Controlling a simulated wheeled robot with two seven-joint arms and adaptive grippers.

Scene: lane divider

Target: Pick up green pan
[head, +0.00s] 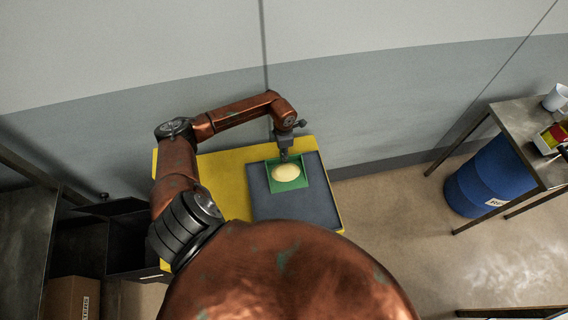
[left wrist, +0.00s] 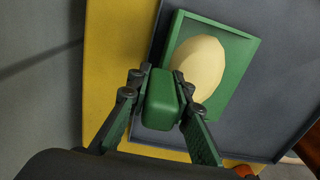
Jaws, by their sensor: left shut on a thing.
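The green pan (head: 302,183) is square and shallow, with a pale yellow oval thing (head: 285,173) lying in it. It sits over a dark grey tray or mat (head: 290,207) on a yellow table top (head: 228,172). In the left wrist view the pan (left wrist: 236,97) shows with its thick green handle (left wrist: 163,97) towards me. My left gripper (head: 284,156) is at the pan's far edge. In the left wrist view the left gripper (left wrist: 163,88) has its fingers shut on both sides of the handle. I cannot tell whether the pan touches the dark surface. My right gripper is not in view.
A wall stands close behind the yellow table. At the right, a metal table (head: 522,128) holds a white mug (head: 556,97) and a small red and yellow container, with a blue barrel (head: 490,178) beside it. Dark shelving and a cardboard box (head: 72,298) are at the left.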

